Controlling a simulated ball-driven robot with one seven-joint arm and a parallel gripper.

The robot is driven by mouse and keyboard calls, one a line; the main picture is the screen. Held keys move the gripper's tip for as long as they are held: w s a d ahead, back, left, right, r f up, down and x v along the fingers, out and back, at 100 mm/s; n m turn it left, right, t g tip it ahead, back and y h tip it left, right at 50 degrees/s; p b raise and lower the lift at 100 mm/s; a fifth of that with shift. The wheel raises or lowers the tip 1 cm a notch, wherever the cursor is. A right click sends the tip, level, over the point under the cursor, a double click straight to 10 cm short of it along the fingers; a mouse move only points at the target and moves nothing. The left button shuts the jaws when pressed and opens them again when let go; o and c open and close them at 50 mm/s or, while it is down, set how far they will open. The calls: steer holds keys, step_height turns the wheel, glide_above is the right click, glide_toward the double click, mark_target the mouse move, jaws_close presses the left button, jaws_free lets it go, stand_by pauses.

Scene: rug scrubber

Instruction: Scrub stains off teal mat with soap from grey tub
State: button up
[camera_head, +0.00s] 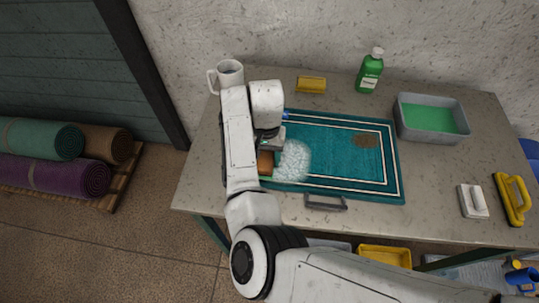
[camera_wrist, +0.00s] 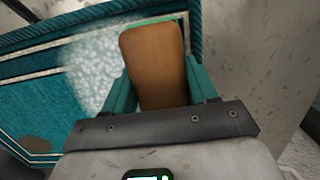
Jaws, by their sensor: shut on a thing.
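The teal mat (camera_head: 345,180) lies flat on the table, with white border lines. White foam (camera_head: 293,161) covers part of its left side, and a brown stain (camera_head: 366,140) shows at its upper right. My gripper (camera_wrist: 160,85) is shut on a brush with a brown wooden back (camera_wrist: 153,60); a green edge shows at its far end. In the head view the brush (camera_head: 265,162) is partly hidden by my arm, at the mat's left beside the foam. The grey tub (camera_head: 400,122) with green soap stands at the back right of the table.
A green bottle (camera_head: 369,73), a yellow sponge (camera_head: 311,84) and a white mug (camera_head: 230,72) stand along the back. A dark handle (camera_head: 326,203) lies at the mat's front edge.

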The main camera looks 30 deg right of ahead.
mark_target(295, 167)
steer(key=s+d+p, duration=0.2)
steer(key=shift+s+d, duration=0.1)
steer(key=shift+d, duration=0.3)
steer(key=shift+s+d+f, duration=0.3)
steer(key=shift+d, duration=0.1)
steer(key=shift+s+d, duration=0.6)
steer(key=shift+d, duration=0.2)
steer(key=shift+s+d, duration=0.6)
steer(key=shift+d, duration=0.2)
steer(key=shift+w+a+r, duration=0.15)
steer(key=shift+w+a, duration=0.75)
steer(key=shift+a, duration=0.25)
steer(key=shift+w+a+r, duration=0.1)
steer(key=shift+w+a, duration=0.75)
steer(key=shift+a, duration=0.35)
steer(key=shift+w+a+r, duration=0.15)
steer(key=shift+w+a, duration=0.75)
steer(key=shift+a, duration=0.25)
steer(key=shift+s+d+p, duration=0.4)
steer(key=shift+s+d, duration=0.2)
steer(key=shift+d, duration=0.3)
steer(key=shift+s+d+f, duration=0.15)
steer(key=shift+s+d, duration=0.1)
steer(key=shift+d, duration=0.1)
steer(key=shift+s+d+f, duration=0.1)
steer(key=shift+s+d, duration=0.75)
steer(key=shift+d, duration=0.25)
steer(key=shift+s+d, duration=0.85)
steer(key=shift+d, duration=0.25)
